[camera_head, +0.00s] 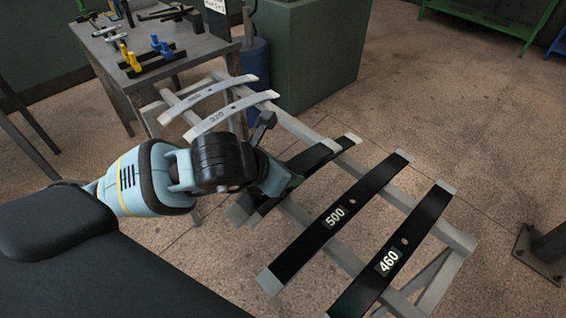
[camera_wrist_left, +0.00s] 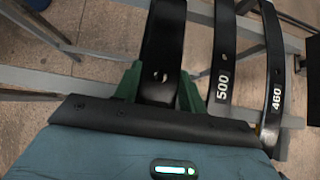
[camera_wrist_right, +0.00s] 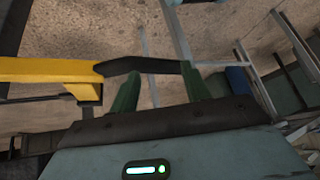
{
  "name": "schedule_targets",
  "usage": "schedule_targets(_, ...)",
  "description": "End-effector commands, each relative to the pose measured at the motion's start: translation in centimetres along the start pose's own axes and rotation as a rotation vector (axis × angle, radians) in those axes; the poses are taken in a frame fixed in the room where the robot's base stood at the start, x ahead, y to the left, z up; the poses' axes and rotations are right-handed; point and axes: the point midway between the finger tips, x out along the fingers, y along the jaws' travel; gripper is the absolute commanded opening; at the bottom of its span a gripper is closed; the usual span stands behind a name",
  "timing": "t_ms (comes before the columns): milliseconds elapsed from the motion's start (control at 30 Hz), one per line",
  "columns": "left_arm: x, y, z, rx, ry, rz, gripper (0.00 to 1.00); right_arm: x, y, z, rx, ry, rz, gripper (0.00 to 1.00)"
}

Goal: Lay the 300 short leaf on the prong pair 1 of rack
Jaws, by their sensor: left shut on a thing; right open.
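My left gripper (camera_head: 284,180) is shut on a black leaf, with its green fingers on either side of it. In the left wrist view the held leaf (camera_wrist_left: 163,42) has a small hole between the fingers (camera_wrist_left: 160,88), and no number shows on it. Black leaves marked 500 (camera_head: 318,236) and 460 (camera_head: 405,243) lie across the grey rack frame (camera_head: 345,258) to the right. No label reading 300 can be made out. My right gripper (camera_wrist_right: 158,88) is open in the right wrist view; it is outside the head view.
Two pale grey curved leaves (camera_head: 225,115) lie farther back on the frame; their marks are unreadable. A workbench (camera_head: 185,50) with blue and yellow clamps stands at the upper left. A yellow bar (camera_wrist_right: 45,70) with a black end lies beyond my right fingers. Open floor lies right.

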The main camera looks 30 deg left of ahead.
Motion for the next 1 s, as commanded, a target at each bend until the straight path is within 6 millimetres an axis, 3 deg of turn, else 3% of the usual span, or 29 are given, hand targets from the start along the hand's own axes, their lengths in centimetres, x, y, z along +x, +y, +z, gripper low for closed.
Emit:
schedule_targets(267,-0.1,-0.1,0.2,0.0,-0.006,0.0,0.0,0.0,0.0,-0.1,-0.001,0.001,0.0,0.47)
schedule_targets(300,-0.1,-0.1,0.2,0.0,-0.006,0.0,0.37,0.0,0.0,-0.1,-0.002,0.001,0.0,0.47)
schedule_targets(533,-0.2,-0.1,0.2,0.0,-0.007,0.0,0.07,0.0,0.0,0.0,-0.002,0.001,0.0,0.47)
schedule_targets(767,-1.0,0.3,2.1,-0.026,-0.008,0.025,0.07,-0.1,0.0,0.1,-0.001,-0.001,0.0,0.47)
schedule_targets(1000,-3.9,1.3,6.6,-0.104,-0.006,0.096,0.07,-0.2,0.0,0.3,-0.001,-0.006,-0.001,0.47)
